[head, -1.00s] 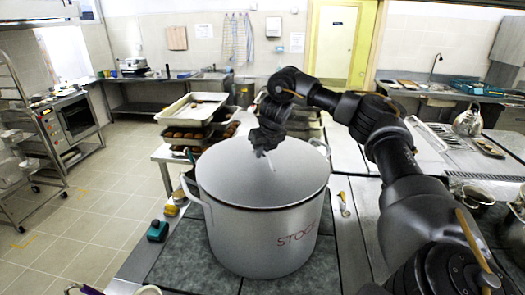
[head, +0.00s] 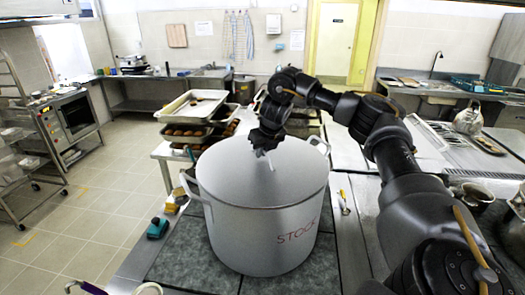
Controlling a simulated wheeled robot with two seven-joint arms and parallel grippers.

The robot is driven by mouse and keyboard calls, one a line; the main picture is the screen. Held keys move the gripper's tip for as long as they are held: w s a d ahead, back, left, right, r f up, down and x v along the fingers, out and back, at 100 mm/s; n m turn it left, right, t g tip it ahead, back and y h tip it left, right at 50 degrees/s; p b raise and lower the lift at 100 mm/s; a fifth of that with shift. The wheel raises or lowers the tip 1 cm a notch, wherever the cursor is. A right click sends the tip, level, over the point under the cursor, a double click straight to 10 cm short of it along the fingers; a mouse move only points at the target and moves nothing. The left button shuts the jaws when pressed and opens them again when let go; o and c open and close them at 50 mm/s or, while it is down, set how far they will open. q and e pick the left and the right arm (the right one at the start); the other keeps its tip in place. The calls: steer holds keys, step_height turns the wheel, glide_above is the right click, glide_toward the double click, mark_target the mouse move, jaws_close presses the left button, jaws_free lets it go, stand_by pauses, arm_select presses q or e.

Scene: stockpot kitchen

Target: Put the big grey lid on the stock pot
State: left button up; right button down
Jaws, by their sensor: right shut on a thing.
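The stock pot (head: 255,240), large and light grey with "STOCK" lettering, stands upright on dark tiles in the middle of the head view. The big grey lid (head: 235,175) lies across the pot's mouth and looks level. I see no clear gap between its edge and the rim. My right gripper (head: 264,150) is above the lid's centre, shut on the lid's handle. The fingertips partly hide the handle. My left gripper is not in view.
Trays of brown food (head: 187,132) stand behind the pot to the left. A small teal-and-black object (head: 157,228) lies left of the pot. A kettle (head: 468,118) stands on the right counter. Open floor (head: 95,205) lies to the left.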

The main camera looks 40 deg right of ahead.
steer(key=shift+r, duration=0.1)
steer(key=c, duration=1.4)
jaws_free()
steer(key=shift+c, duration=0.2)
steer(key=shift+s, duration=0.1)
steer(key=shift+r, duration=0.4)
steer(key=v, duration=0.9)
steer(key=shift+s+a, duration=0.1)
steer(key=shift+s, duration=0.05)
steer(key=shift+s+r, duration=0.25)
steer(key=shift+r, duration=0.15)
